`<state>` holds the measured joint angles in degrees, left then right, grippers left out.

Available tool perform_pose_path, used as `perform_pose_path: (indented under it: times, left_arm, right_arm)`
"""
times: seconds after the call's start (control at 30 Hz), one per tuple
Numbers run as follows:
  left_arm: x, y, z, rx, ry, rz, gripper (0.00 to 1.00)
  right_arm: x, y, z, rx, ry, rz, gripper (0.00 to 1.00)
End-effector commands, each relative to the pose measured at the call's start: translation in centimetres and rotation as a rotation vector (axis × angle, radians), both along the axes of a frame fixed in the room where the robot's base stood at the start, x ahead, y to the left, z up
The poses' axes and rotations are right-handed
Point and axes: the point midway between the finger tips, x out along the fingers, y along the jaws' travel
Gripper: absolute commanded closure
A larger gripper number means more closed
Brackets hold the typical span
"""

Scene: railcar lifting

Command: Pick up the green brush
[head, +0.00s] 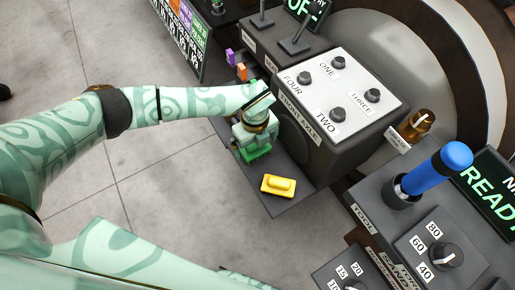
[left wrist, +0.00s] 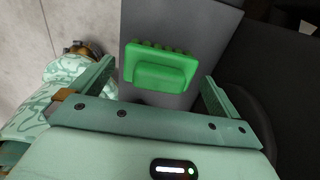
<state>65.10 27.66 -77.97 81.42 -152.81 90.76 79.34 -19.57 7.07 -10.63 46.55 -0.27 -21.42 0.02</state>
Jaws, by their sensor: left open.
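The green brush (head: 256,154) lies on a grey shelf, mostly hidden under my left gripper in the head view. In the left wrist view the green brush (left wrist: 160,68) shows whole, a block with a raised handle and bristle-like bumps along its far edge. My left gripper (head: 252,138) is over it, pointing down. In the left wrist view the left gripper (left wrist: 158,78) is open, with one finger on each side of the brush and gaps between. My right gripper is not in view.
A yellow brush (head: 278,185) lies on the same shelf (head: 290,204), close to the gripper. A control box (head: 340,85) with several black knobs stands right beside the shelf. A blue-handled lever (head: 437,170) stands further right. Open floor is at left.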

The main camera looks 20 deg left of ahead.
Motion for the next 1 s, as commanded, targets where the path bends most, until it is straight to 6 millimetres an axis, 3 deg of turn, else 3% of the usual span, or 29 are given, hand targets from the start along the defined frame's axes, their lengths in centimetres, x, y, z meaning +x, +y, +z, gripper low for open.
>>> perform_pose_path:
  times: [0.03,0.1,0.33,0.37,0.5,0.6,0.83,1.0]
  left_arm:
    - [-0.1,0.0,-1.4,0.0,0.006,0.0,0.0]
    - [-0.1,0.0,-1.7,-0.001,0.004,0.0,0.0]
    - [0.0,0.0,-1.4,-0.001,-0.001,0.0,0.0]
    - [0.0,0.0,-1.4,-0.001,-0.001,0.0,0.03]
    - [0.0,0.0,-1.4,-0.001,-0.001,0.0,0.42]
    - [0.0,0.0,-1.5,-0.001,0.0,0.0,0.48]
    - [0.0,0.0,-1.3,-0.001,-0.001,0.0,0.48]
    - [0.0,0.0,0.4,-0.001,-0.004,-0.001,0.48]
  right_arm:
    - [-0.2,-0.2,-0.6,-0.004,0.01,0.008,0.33]
    - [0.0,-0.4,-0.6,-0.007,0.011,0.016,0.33]
    - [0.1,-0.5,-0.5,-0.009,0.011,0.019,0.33]
    - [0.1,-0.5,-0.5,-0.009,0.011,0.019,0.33]
    - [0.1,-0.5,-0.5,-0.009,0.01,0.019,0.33]
    - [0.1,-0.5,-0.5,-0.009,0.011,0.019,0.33]
    - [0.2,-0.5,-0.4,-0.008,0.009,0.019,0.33]
    - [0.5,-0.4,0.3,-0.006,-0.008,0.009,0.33]
